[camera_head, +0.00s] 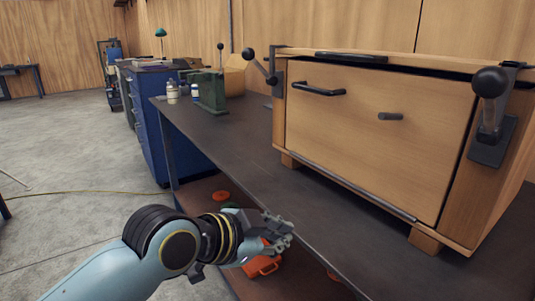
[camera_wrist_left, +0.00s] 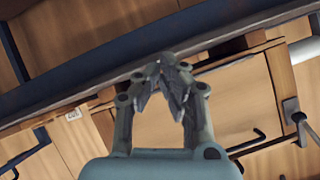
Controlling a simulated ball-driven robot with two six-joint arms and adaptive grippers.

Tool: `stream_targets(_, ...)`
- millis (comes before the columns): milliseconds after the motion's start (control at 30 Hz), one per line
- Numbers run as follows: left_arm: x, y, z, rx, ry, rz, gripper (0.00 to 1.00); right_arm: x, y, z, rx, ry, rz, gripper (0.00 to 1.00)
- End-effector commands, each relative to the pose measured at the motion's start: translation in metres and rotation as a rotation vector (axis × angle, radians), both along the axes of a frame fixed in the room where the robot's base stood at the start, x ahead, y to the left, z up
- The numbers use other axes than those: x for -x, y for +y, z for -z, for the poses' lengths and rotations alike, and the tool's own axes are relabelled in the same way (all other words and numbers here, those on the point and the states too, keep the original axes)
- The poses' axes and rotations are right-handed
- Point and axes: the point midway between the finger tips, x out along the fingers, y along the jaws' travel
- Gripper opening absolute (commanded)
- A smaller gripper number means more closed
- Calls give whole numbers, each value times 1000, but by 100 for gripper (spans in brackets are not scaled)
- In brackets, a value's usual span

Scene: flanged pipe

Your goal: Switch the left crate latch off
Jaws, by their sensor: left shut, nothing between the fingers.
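The wooden crate (camera_head: 375,130) stands on the dark workbench at the right of the head view. Its left latch (camera_head: 262,68) is a dark lever with a black ball knob, sticking out up and left from the crate's front left corner. My left gripper (camera_head: 284,232) is shut and empty, in front of the bench edge, below and well apart from the latch. In the left wrist view, the gripper fingertips (camera_wrist_left: 172,62) meet. The crate appears upside down there, with a latch (camera_wrist_left: 296,115) at the right. My right gripper is out of view.
The crate's right latch (camera_head: 490,90) has its black knob up. A front handle (camera_head: 318,89) juts out. A green metal block (camera_head: 212,92) and small bottles (camera_head: 173,91) stand left on the workbench (camera_head: 235,140). Orange items (camera_head: 262,265) lie on the shelf below.

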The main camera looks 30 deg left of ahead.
Motion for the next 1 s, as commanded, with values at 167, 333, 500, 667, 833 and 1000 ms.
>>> stream_targets(167,-47,-1,-43,-72,-257,45,0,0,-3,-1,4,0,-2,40)
stream_targets(333,-89,10,-85,-171,-515,13,0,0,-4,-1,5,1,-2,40)
stream_targets(500,-128,44,-142,-344,-807,-144,0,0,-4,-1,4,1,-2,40)
stream_targets(667,-145,93,-186,-551,-984,-417,0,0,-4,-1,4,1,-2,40)
stream_targets(833,-144,124,-202,-675,-1015,-600,0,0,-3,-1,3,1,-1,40)
stream_targets(1000,-143,129,-205,-699,-1017,-633,0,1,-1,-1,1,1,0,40)
